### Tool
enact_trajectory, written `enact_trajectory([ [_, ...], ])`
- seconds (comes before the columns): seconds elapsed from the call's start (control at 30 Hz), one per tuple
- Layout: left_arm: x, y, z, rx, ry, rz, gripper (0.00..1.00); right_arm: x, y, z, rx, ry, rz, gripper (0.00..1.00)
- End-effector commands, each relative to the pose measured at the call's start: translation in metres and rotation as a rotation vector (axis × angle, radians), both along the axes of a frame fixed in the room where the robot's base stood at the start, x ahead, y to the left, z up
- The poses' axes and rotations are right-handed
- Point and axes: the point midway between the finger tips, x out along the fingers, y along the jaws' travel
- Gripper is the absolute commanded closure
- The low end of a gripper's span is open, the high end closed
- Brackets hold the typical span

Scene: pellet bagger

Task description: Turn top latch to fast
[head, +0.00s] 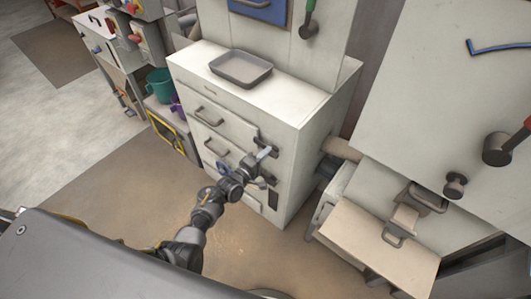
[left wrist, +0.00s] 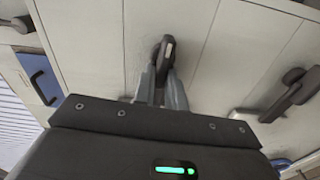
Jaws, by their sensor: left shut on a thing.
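The white cabinet (head: 315,135) has several drawer fronts with dark handles and dark latches near the right edge of its front. My left gripper (head: 264,154) is at the upper latch and partly covers it. In the left wrist view, the fingers of my left gripper (left wrist: 163,85) are shut on the dark latch lever (left wrist: 166,50), one on each side. Another dark latch (left wrist: 290,92) sits to the right in that view, apart from the gripper. The latch's markings cannot be read. My right gripper is not in view.
A grey tray (head: 240,68) lies on the cabinet top. A teal bucket (head: 160,84) stands left of the cabinet. A pipe (head: 342,149) and machine with a beige panel (head: 365,240) stand close on the right. Floor in front is clear.

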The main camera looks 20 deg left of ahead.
Motion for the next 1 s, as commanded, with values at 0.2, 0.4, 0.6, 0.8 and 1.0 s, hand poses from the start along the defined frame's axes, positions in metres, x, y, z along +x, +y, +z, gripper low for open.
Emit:
enact_trajectory([
  [0.2, -0.0003, 0.0001, -0.0014, -0.067, 0.028, 0.0, 1.0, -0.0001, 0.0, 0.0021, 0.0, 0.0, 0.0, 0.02],
  [0.4, -0.0004, 0.0001, -0.0023, -0.091, 0.038, 0.0, 1.0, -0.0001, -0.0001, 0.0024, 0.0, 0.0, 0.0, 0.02],
  [0.6, -0.0005, 0.0001, -0.0025, -0.094, 0.04, 0.0, 1.0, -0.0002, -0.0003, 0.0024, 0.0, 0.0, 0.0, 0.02],
  [0.8, -0.0006, 0.0001, -0.0026, -0.094, 0.04, 0.0, 0.85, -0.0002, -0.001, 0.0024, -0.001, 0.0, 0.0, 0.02],
  [1.0, -0.0003, 0.0001, -0.0022, -0.093, 0.038, 0.0, 0.65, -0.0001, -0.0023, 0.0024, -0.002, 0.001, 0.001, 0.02],
])
